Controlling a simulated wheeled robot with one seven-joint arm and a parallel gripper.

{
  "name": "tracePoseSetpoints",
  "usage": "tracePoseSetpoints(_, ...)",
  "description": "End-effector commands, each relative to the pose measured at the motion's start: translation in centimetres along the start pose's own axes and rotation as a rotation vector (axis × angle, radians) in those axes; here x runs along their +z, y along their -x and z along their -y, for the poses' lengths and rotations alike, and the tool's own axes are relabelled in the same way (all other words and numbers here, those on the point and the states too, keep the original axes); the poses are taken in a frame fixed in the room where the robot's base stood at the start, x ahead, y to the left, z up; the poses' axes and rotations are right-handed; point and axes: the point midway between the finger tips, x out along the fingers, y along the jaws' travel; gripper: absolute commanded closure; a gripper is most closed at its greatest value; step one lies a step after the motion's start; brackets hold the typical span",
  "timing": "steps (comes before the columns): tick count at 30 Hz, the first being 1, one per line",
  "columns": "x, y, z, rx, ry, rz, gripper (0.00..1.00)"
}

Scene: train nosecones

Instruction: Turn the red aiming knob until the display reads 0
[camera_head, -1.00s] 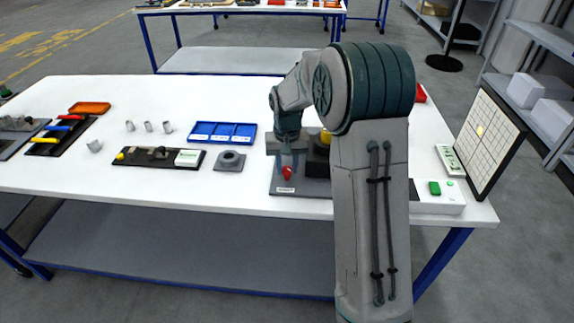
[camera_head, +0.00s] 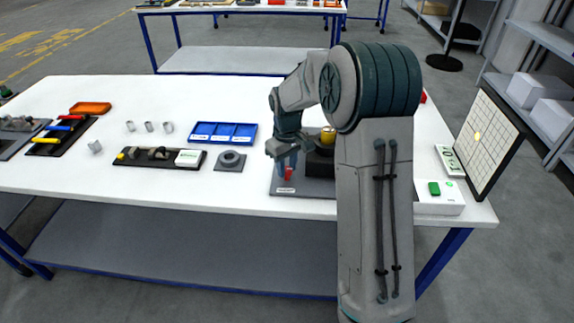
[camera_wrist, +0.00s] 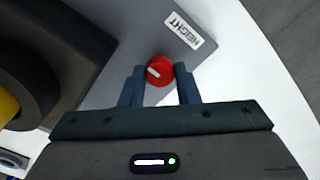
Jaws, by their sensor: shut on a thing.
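The red knob (camera_wrist: 159,71) sits on a grey plate (camera_wrist: 122,88) beside a label reading "HEIGHT" (camera_wrist: 181,32) in the wrist view. A pale mark on its top lies tilted. My gripper (camera_wrist: 160,84) is shut on the knob, one dark finger on each side. In the head view the knob (camera_head: 288,174) shows below my gripper (camera_head: 285,172) at the plate's front. The display panel (camera_head: 490,142) at the right carries a grid with a bright yellow spot (camera_head: 477,135). A small white readout box (camera_head: 449,160) stands beside it; its figures are too small to read.
A dark block with a yellow part (camera_head: 328,136) stands right of my gripper. A white box with a green button (camera_head: 434,188) lies near the right table edge. A blue tray (camera_head: 222,132) and a black fixture (camera_head: 160,158) are to the left.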

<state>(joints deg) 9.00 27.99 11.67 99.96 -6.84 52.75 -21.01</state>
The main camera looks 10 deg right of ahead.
Motion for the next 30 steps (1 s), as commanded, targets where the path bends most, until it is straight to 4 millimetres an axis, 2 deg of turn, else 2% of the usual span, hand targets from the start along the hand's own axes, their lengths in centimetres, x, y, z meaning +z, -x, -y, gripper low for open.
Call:
tracePoseSetpoints(13, 0.0, 0.1, -0.1, 0.002, 0.009, -0.001, 0.94)
tracePoseSetpoints(14, 0.0, 0.1, -0.1, 0.002, 0.008, -0.001, 0.66)
tracePoseSetpoints(15, 0.0, 0.1, -0.1, 0.002, 0.008, -0.001, 0.55)
tracePoseSetpoints(16, 0.0, 0.1, -0.1, 0.002, 0.008, -0.001, 0.5)
tracePoseSetpoints(25, 0.0, 0.2, 0.0, 0.001, 0.008, -0.001, 0.5)
tracePoseSetpoints(30, -0.1, 1.9, -0.1, 0.002, 0.008, -0.004, 0.5)
